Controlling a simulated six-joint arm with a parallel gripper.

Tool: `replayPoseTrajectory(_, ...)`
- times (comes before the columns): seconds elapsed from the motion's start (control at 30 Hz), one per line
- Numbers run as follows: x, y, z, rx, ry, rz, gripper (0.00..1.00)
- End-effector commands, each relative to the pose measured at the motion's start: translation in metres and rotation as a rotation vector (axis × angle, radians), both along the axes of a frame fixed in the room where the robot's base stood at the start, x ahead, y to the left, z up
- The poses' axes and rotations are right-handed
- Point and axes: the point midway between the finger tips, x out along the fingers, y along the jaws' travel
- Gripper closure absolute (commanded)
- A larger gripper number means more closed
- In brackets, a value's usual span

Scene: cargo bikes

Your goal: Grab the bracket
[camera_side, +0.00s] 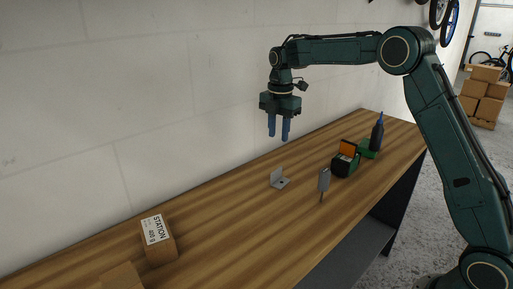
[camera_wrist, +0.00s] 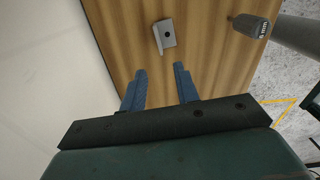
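The bracket (camera_side: 281,180) is a small grey L-shaped piece with a hole, standing on the wooden bench in the side view. In the wrist view the bracket (camera_wrist: 164,37) lies beyond my fingertips, near the top of the picture. My gripper (camera_side: 278,138) hangs above the bench with its two blue fingers pointing down, well above the bracket and apart from it. In the wrist view my gripper (camera_wrist: 160,70) shows a clear gap between its fingers, with nothing held.
A grey upright tool-like object (camera_side: 324,180) stands right of the bracket. A green and black box with an orange part (camera_side: 346,160) and a dark bottle (camera_side: 377,133) stand farther back. A cardboard box labelled STATION (camera_side: 158,240) is at the near left. A pale wall (camera_side: 130,110) runs behind the bench.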

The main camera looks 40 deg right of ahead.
Motion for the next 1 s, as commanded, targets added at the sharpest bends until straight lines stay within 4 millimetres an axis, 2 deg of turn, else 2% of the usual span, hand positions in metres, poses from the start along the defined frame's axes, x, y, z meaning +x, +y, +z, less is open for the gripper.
replayPoseTrajectory(0.47,0.005,-0.002,-0.015,0.001,0.011,0.036,0.69)
replayPoseTrajectory(1.0,0.005,-0.002,-0.085,0.001,0.011,0.035,0.69)
